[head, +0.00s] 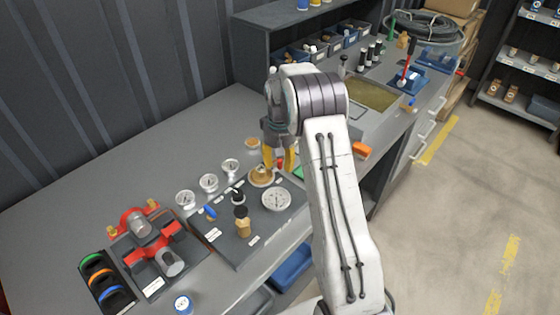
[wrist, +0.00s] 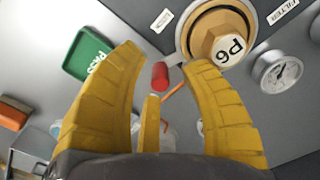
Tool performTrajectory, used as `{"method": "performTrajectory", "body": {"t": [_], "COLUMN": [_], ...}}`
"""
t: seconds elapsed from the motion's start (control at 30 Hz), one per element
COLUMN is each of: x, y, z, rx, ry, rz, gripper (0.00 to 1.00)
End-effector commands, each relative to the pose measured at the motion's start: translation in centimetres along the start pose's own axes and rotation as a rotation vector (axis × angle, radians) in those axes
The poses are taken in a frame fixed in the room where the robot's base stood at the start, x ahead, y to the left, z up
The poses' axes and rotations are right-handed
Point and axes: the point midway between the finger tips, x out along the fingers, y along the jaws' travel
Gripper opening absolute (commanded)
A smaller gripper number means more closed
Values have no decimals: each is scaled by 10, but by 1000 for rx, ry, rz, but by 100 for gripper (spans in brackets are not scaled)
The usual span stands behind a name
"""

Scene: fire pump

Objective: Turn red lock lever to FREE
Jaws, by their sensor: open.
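The red lock lever shows as a short red cylinder (wrist: 159,75) between my fingers in the wrist view, beside the brass P6 hex fitting (wrist: 220,42). A thin orange rod sits just beside it; I cannot tell if it is part of the lever. In the head view a small red spot (head: 281,163) shows by the yellow fingers. My gripper (head: 279,160) points down over the panel. In the wrist view its yellow fingers (wrist: 165,65) are spread to either side of the red lever, with no clear contact. A small white label is near the lever, its text unreadable.
A gauge (wrist: 278,72) and a green PASS tray (wrist: 88,54) flank the fitting. An orange block (head: 361,151) lies at the bench edge. Several gauges and a red valve assembly (head: 150,240) stand to the left.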

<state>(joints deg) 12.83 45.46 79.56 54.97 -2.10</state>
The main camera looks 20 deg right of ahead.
Motion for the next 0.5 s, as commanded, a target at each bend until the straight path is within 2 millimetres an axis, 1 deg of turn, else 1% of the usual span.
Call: {"method": "performTrajectory", "body": {"t": [0.33,0.37,0.5], "x": [3,3,3], "y": [0,0,0], "z": [0,0,0], "rx": [0,0,0], "ry": [0,0,0], "rz": [0,0,0], "gripper": [40,42,29]}}
